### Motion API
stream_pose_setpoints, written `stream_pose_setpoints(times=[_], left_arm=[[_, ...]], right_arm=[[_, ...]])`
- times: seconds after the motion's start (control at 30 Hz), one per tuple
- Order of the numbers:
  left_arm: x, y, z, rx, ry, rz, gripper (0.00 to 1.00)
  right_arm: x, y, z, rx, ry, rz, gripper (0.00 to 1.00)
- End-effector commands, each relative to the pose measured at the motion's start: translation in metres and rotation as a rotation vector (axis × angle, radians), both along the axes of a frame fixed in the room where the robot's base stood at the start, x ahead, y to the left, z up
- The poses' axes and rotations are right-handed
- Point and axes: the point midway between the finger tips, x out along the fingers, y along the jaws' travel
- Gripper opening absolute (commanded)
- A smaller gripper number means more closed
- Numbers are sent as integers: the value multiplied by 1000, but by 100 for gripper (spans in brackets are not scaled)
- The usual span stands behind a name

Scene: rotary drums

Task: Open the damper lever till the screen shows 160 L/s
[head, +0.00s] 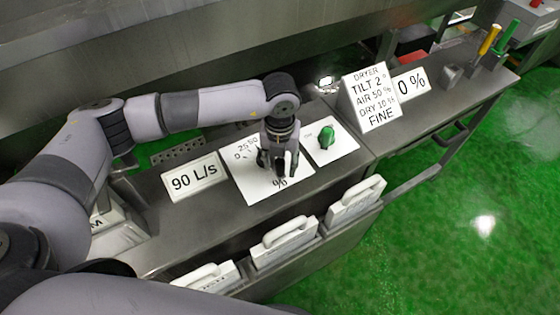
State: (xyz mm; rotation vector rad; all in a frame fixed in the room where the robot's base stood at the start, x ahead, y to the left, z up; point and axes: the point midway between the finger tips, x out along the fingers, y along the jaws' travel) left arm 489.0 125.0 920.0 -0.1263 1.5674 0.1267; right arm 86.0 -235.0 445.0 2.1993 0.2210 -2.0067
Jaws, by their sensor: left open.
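The screen (194,178) on the steel console reads "90 L/s". To its right lies a white scale plate (256,191) with the marks 0, 25 and 50 and a % sign showing. My left gripper (277,165) points down over the middle of this plate with its dark fingers apart. The gripper covers the middle of the plate, so I cannot make out the damper lever or whether the fingers touch it. My right gripper is not in view.
A green knob (326,138) sits on a white plate right of my gripper. A sign (371,97) reads "TILT 2°, AIR 50 %, DRY 10 %, FINE". Another screen (409,85) reads "0 %". White handled panels (284,243) line the console's front. Green floor (450,240) is clear at right.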

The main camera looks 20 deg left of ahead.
Motion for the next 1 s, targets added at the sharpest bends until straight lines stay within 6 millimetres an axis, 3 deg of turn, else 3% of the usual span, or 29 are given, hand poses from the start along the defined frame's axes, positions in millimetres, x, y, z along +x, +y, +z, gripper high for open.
stream_pose_setpoints(times=[0.17,0.6,0.8,1.0], left_arm=[[1,0,15,-1,-3,0,42],[1,0,102,0,-4,-1,42],[1,0,118,0,-1,0,42],[0,0,120,0,0,0,42]], right_arm=[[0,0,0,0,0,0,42],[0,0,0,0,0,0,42],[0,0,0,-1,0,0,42],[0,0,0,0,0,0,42]])
